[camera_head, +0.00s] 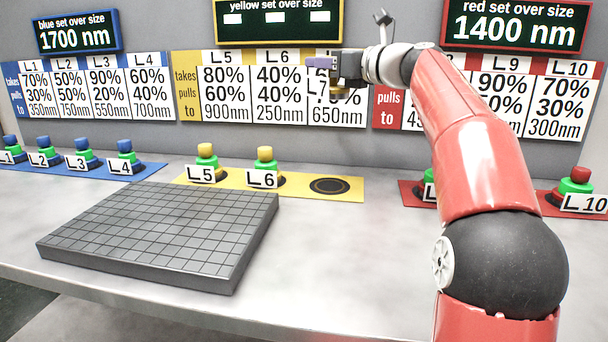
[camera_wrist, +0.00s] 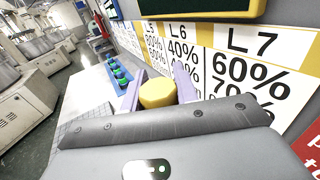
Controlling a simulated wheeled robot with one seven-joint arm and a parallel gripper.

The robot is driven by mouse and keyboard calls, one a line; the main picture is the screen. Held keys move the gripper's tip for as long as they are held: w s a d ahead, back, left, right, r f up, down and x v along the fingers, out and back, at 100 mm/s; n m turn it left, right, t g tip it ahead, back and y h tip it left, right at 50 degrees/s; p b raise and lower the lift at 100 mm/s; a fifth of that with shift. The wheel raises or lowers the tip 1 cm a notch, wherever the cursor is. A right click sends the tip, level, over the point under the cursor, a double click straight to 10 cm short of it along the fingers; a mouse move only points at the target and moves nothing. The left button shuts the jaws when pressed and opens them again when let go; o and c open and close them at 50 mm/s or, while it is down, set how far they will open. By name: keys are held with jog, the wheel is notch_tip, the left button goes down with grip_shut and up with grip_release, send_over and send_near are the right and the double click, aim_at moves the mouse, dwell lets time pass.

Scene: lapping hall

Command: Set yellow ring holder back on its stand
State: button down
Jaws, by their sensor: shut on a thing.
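My gripper (camera_head: 322,62) is raised in front of the yellow section of the wall board, well above the bench. In the wrist view my gripper (camera_wrist: 157,88) has its two purple fingers either side of a yellow knob (camera_wrist: 157,93), the top of the yellow ring holder, and is shut on it. The holder's lower part is hidden in the wrist view, and in the head view it is hard to make out against the board. On the yellow mat (camera_head: 300,187) an empty dark round stand (camera_head: 330,185) lies right of holders L5 (camera_head: 206,160) and L6 (camera_head: 265,162).
A dark gridded plate (camera_head: 165,230) takes up the front left of the bench. Blue-topped holders (camera_head: 83,155) stand on a blue mat at the left. Red-topped holder L10 (camera_head: 576,185) stands on a red mat at the right. The bench right of the gridded plate is clear.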

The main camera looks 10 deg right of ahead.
notch_tip(320, 180, down, 20)
jog(key=b, duration=0.7)
jog(key=shift+r, duration=0.15)
jog(key=shift+b, duration=0.3)
jog(key=shift+f, duration=0.2)
jog(key=c, duration=1.1)
grip_release()
jog(key=shift+r, duration=0.2)
jog(key=v, duration=1.2)
